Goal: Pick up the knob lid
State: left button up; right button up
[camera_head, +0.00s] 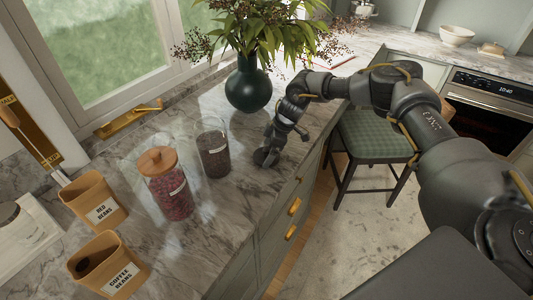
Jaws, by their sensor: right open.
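A small dark round piece (264,157), which looks like the knob lid, lies on the marble counter near its front edge. My right gripper (277,143) points down at it from above, open. Its fingers are close to the lid, but I cannot tell whether they touch it. The gripper partly hides the lid. A clear glass jar (212,149) with dark beans stands open to the left of the lid. My left gripper is not in view.
A dark green vase (248,86) with leafy branches stands behind the gripper. Two tan containers, labelled red beans (103,211) and coffee beans (121,280), stand at lower left. A green-cushioned stool (376,135) is beside the counter. Marble between the jars and vase is clear.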

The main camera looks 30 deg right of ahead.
jog(key=shift+w+a+f, duration=0.1)
jog(key=shift+a+f, duration=0.1)
jog(key=shift+f, duration=0.4)
jog(key=c, duration=0.8)
